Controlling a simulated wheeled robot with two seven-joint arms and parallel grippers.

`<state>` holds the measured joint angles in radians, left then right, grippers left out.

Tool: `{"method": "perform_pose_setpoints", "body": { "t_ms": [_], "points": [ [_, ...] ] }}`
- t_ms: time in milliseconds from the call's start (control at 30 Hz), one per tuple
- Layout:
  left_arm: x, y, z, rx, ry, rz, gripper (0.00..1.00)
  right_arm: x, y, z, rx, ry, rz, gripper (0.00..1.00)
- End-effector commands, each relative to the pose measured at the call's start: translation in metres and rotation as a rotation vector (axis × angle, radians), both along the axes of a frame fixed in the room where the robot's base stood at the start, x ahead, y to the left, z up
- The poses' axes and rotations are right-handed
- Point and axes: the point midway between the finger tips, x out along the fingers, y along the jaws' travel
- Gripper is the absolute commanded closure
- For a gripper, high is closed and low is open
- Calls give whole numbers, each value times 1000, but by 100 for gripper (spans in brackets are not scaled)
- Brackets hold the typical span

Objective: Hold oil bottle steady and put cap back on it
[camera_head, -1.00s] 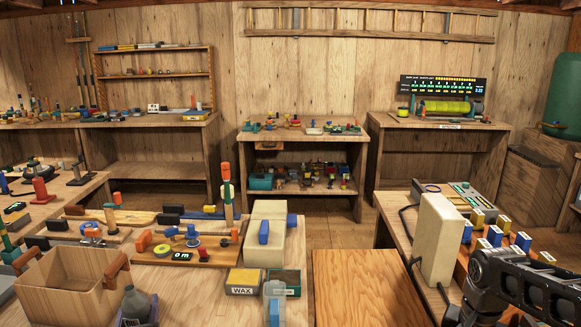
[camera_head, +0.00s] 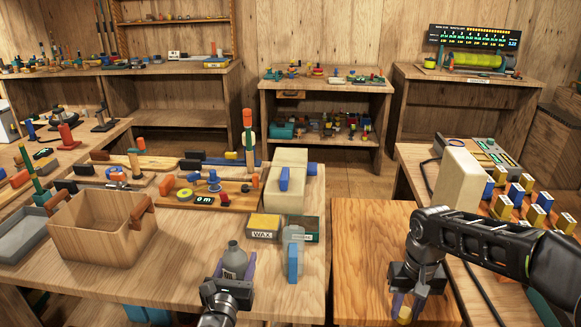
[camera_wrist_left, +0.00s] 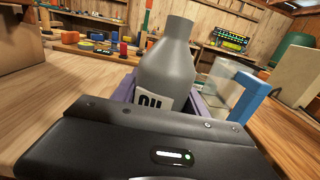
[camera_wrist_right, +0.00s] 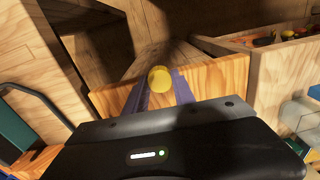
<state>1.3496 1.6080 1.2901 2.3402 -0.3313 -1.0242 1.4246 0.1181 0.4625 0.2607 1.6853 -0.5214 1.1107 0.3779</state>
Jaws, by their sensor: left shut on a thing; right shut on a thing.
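The grey oil bottle (camera_head: 236,262) stands upright at the front of the workbench, its neck bare. In the left wrist view the bottle (camera_wrist_left: 167,70) carries a label reading "OIL". My left gripper (camera_head: 238,272) is shut around its body, with purple fingers on both sides. My right gripper (camera_head: 402,303) is shut on a yellow cap (camera_head: 405,312), at the right and low in the head view, well apart from the bottle. In the right wrist view the cap (camera_wrist_right: 159,79) sits between the purple fingertips.
A clear jug with a blue handle (camera_head: 293,262) stands just right of the bottle. Behind are a wax tin (camera_head: 264,227) and a cream box (camera_head: 290,190). An empty wooden crate (camera_head: 95,228) stands at left. A wooden board surface (camera_head: 365,240) lies between bottle and right arm.

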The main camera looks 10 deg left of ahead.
Motion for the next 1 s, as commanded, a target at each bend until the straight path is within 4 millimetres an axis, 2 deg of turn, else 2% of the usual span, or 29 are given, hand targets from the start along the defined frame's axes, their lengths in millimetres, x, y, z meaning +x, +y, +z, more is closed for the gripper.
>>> {"method": "perform_pose_setpoints", "body": {
  "t_ms": [167,367,567,1000],
  "points": [
    [-2,-2,0,1,-2,-10,100,0,0,0,0,0,-1,100],
    [-11,-15,-2,2,-1,-71,100,0,0,0,0,0,-1,100],
    [-30,-42,-7,2,0,-192,100,0,0,0,0,0,-1,100],
    [-78,-114,-20,0,0,-518,100,0,0,0,0,0,-1,100]
  ]
}}
